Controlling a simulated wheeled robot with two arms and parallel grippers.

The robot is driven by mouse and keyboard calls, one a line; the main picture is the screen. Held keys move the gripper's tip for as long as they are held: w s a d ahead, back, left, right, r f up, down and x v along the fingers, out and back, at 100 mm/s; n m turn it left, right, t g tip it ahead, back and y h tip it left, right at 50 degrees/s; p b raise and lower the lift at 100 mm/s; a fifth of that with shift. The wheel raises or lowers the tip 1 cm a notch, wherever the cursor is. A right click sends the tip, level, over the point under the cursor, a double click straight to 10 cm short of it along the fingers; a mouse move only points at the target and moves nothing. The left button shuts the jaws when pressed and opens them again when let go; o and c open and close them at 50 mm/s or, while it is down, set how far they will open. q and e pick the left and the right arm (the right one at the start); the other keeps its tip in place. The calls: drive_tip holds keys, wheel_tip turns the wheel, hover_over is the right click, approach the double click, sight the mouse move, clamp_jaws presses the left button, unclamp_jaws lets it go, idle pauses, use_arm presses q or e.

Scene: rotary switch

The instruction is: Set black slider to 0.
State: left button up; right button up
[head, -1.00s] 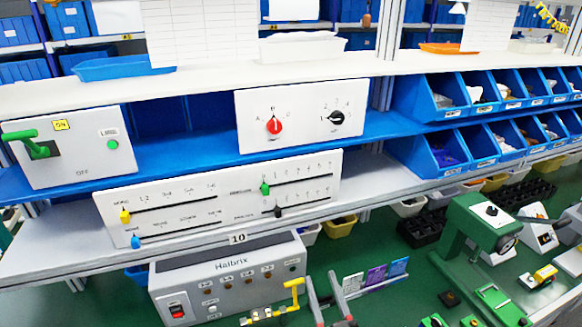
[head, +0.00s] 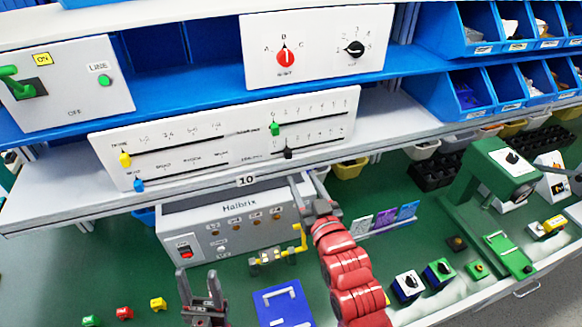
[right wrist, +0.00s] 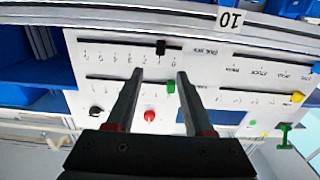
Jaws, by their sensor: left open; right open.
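The white slider panel (head: 220,133) stands on the shelf edge. Its black slider (head: 288,153) is on the lower right track, below the green slider (head: 274,129). In the right wrist view, which is upside down, the black slider (right wrist: 160,48) sits near the 1 mark, a little off the 0. My right gripper (head: 306,176) is open and empty, in front of and below the black slider. Its fingers (right wrist: 160,73) point at the panel, with the black slider beyond the gap between the tips. My left gripper (head: 198,273) is open and empty, low over the bench.
A yellow slider (head: 125,159) and a blue slider (head: 139,185) are at the panel's left. A panel with red and black knobs (head: 318,22) is above. The grey Halbrix box (head: 190,222) is below the shelf. Blue bins (head: 440,88) are at right.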

sight(289, 153)
drive_tip(key=p+x, duration=0.2)
drive_tip(key=x, duration=0.2)
drive_tip(key=p+x, duration=0.1)
drive_tip(key=x, duration=0.3)
drive_tip(key=shift+r+p, duration=0.2)
drive_tip(key=shift+p, duration=0.15)
drive_tip(key=shift+x, duration=0.8)
drive_tip(key=shift+f, duration=0.2)
clamp_jaws()
